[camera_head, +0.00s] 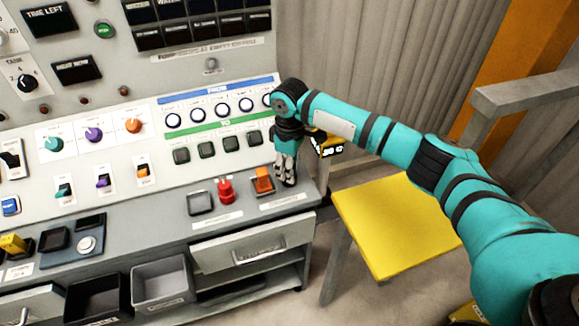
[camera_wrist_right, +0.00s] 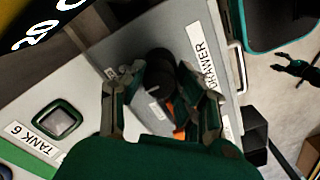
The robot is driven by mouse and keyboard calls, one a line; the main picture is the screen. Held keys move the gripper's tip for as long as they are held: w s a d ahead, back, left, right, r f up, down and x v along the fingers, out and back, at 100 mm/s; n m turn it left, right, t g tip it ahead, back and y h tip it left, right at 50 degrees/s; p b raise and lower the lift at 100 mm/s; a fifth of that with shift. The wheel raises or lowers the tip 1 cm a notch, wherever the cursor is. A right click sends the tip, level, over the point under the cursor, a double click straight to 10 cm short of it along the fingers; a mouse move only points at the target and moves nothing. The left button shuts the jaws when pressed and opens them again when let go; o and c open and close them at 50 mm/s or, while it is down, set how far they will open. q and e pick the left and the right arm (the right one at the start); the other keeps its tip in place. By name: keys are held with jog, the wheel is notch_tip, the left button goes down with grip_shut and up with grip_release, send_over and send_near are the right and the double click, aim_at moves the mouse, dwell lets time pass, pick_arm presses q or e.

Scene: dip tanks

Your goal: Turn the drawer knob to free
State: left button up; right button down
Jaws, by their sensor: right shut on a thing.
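The drawer knob (camera_wrist_right: 160,73) is a round black knob on the grey panel, beside a white label reading DRAWER (camera_wrist_right: 203,55). My right gripper (camera_wrist_right: 160,80) is shut on it, with a finger on each side, in the right wrist view. In the head view my right gripper (camera_head: 288,183) points down at the right end of the console ledge, and its fingers hide the knob. The drawer front (camera_head: 238,252) with its bar handle is below the ledge. How far the knob is turned cannot be told. My left gripper is not in view.
An orange switch (camera_head: 263,182) and a red knob (camera_head: 225,191) stand just left of the right gripper. Square green-framed buttons (camera_head: 231,143) are on the sloped panel. A yellow-topped table (camera_head: 390,220) stands to the right. Grey bins (camera_head: 162,283) sit below the ledge.

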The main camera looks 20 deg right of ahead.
jog(key=shift+r+n+p, duration=0.3)
jog(key=shift+n+p, duration=0.6)
jog(key=shift+p, duration=0.35)
jog(key=shift+n+p, duration=0.8)
jog(key=shift+n, duration=0.1)
jog(key=n+p, duration=0.2)
jog(key=n, duration=0.1)
jog(key=shift+f+n, duration=0.1)
jog(key=shift+n, duration=0.2)
jog(key=n+p, duration=0.1)
jog(key=n, duration=0.3)
jog(key=shift+p, duration=0.3)
jog(key=n, duration=0.3)
jog(key=shift+f, duration=0.1)
jog(key=shift+n, duration=1.7)
jog(key=c, duration=0.9)
grip_release()
jog(key=shift+c, duration=0.2)
